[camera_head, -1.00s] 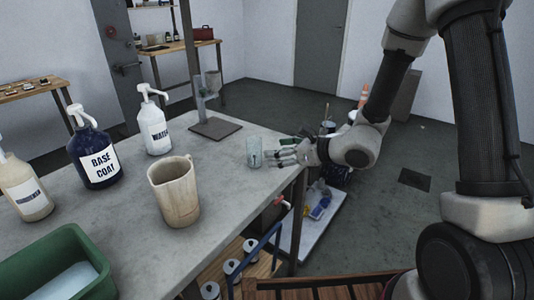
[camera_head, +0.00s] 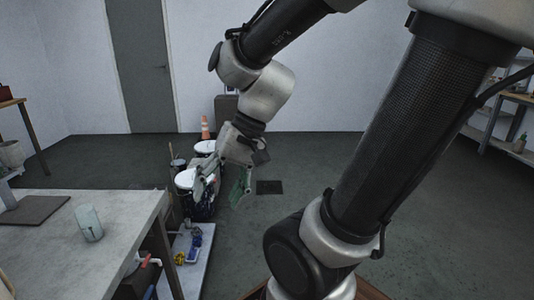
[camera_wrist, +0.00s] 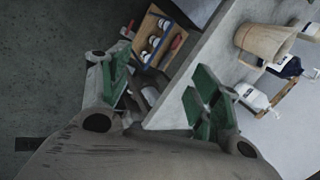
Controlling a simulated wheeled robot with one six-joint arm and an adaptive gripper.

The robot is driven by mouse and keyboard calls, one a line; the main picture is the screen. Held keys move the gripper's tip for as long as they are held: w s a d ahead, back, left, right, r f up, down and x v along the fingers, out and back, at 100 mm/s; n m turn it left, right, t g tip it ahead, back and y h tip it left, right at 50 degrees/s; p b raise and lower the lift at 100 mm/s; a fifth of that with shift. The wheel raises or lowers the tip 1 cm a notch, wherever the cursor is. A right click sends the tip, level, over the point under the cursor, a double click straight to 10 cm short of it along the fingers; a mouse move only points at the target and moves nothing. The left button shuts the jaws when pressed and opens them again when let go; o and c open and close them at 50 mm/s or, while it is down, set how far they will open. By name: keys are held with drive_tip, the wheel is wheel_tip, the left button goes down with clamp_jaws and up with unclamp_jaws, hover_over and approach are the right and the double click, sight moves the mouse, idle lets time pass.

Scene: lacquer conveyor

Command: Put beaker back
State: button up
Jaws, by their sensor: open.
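A small clear, pale-green glass beaker (camera_head: 89,223) stands upright on the grey table (camera_head: 130,207), near its far right corner, in the head view. My gripper (camera_head: 221,190) is open and empty. It hangs in the air to the right of the table, beyond its edge and apart from the beaker. In the wrist view my gripper's green-padded fingers (camera_wrist: 160,85) are spread wide with the table edge behind them. I cannot make out the beaker in the wrist view.
A dark square stand base (camera_head: 35,210) lies left of the beaker. The wrist view shows a beige pitcher (camera_wrist: 265,41) and pump bottles (camera_wrist: 285,66). Open floor lies to the right.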

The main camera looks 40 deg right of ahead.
drive_tip(key=s+d+r+n+t+h, duration=0.2)
drive_tip(key=d+r+n+h, duration=0.2)
drive_tip(key=d, duration=0.7)
drive_tip(key=shift+d+r+t+h, duration=0.3)
drive_tip(key=shift+r+h, duration=0.4)
drive_tip(key=shift+r, duration=0.2)
